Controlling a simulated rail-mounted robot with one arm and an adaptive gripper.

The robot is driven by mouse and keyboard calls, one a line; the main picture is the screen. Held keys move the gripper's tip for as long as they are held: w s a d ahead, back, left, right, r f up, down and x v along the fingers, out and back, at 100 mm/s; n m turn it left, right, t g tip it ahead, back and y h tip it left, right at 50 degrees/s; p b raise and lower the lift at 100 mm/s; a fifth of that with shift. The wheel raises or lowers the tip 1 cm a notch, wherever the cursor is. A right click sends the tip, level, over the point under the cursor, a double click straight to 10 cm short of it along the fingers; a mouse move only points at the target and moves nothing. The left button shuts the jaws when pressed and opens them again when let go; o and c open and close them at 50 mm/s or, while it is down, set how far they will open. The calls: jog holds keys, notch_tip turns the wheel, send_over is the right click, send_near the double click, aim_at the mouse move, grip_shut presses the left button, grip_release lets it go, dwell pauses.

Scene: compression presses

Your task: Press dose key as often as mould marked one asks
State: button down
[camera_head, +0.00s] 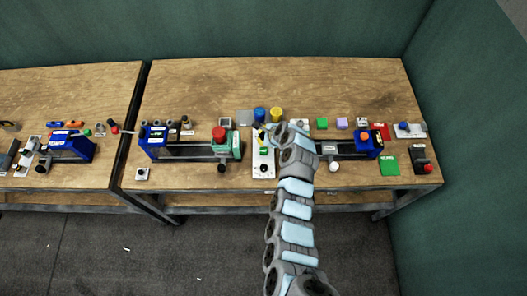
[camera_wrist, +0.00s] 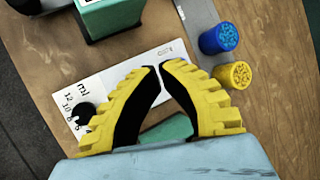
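A white control panel (camera_head: 257,170) lies mid-table in the head view, with a green key (camera_head: 264,152) and a black knob (camera_head: 263,167). In the wrist view the panel (camera_wrist: 115,85) shows dial numbers beside a black knob (camera_wrist: 82,113), partly behind a finger. My gripper (camera_head: 262,139) is over the panel's far part. In the wrist view its yellow fingers (camera_wrist: 160,68) come together at the tips, with nothing seen between them. A green part (camera_wrist: 168,130) shows behind the fingers; I cannot tell what it is. I cannot make out which mould is marked one.
Blue (camera_head: 260,115) and yellow (camera_head: 277,114) cups stand just beyond the panel. A blue press with a red-topped green unit (camera_head: 226,145) is close on the left. Another press (camera_head: 362,143) stands right. Green (camera_head: 322,123) and purple (camera_head: 341,123) blocks sit behind it.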

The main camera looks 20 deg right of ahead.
aim_at(262, 149)
jog(key=shift+f+b, duration=2.1)
jog(key=shift+f, duration=1.4)
jog(key=shift+f, duration=0.1)
jog(key=shift+f, duration=0.3)
jog(key=shift+f+b, duration=0.4)
jog(key=shift+f, duration=0.1)
jog(key=shift+r, duration=0.15)
jog(key=shift+r+p, duration=0.8)
jog(key=shift+p, duration=0.05)
notch_tip(262, 149, up, 5)
jog(key=p, duration=0.4)
jog(key=shift+r, duration=0.1)
